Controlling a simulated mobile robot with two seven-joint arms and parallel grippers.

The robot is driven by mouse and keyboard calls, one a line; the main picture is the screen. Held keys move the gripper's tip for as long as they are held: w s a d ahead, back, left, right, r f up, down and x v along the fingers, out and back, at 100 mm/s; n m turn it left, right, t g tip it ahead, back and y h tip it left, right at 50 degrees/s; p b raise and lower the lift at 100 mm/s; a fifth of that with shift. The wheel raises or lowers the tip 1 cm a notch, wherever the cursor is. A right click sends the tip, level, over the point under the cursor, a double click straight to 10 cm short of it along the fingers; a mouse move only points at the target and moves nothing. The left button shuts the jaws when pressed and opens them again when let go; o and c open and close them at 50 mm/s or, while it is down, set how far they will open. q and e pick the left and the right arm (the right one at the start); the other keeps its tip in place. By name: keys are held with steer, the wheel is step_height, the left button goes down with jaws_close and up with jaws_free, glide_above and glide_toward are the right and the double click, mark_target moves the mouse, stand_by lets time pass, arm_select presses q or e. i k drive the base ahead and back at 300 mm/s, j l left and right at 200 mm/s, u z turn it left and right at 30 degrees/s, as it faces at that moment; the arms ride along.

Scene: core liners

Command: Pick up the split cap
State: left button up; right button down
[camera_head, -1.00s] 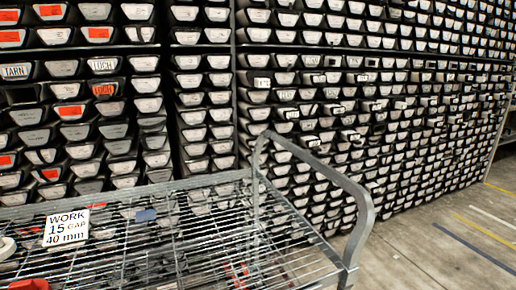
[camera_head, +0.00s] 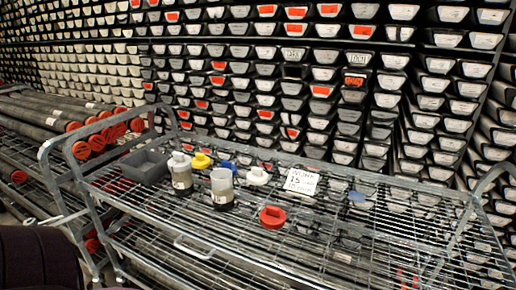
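Several coloured caps lie on the wire top of a metal cart (camera_head: 420,236). A red cap (camera_head: 272,217) is nearest, close to the cart's front edge. A white cap (camera_head: 258,176), a blue cap (camera_head: 229,165) and a yellow cap (camera_head: 201,161) lie farther back and left. The blue cap is partly hidden by a jar. I cannot tell at this size which cap is split. Neither of my grippers is in view.
Two jars with dark contents (camera_head: 222,188) (camera_head: 181,176) and a grey bin (camera_head: 146,167) stand at the cart's left. A white sign (camera_head: 301,181) lies mid-cart, with a small blue piece (camera_head: 357,197) beside it. Red-capped tubes (camera_head: 45,118) lie left. Core trays (camera_head: 290,55) fill the back.

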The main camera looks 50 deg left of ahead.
mark_target(180, 162)
steer(key=k, duration=0.45)
steer(key=u, duration=1.75)
steer(key=i+j+z, duration=0.25)
steer(key=j, duration=0.4)
steer(key=i+j+z, duration=0.1)
steer(key=i+j, duration=0.15)
steer(key=i+j+z, duration=0.15)
steer(key=j, duration=0.3)
steer(key=i+j+z, duration=0.1)
steer(key=j, duration=0.3)
steer(key=i+j+z, duration=0.15)
steer(key=j, duration=0.2)
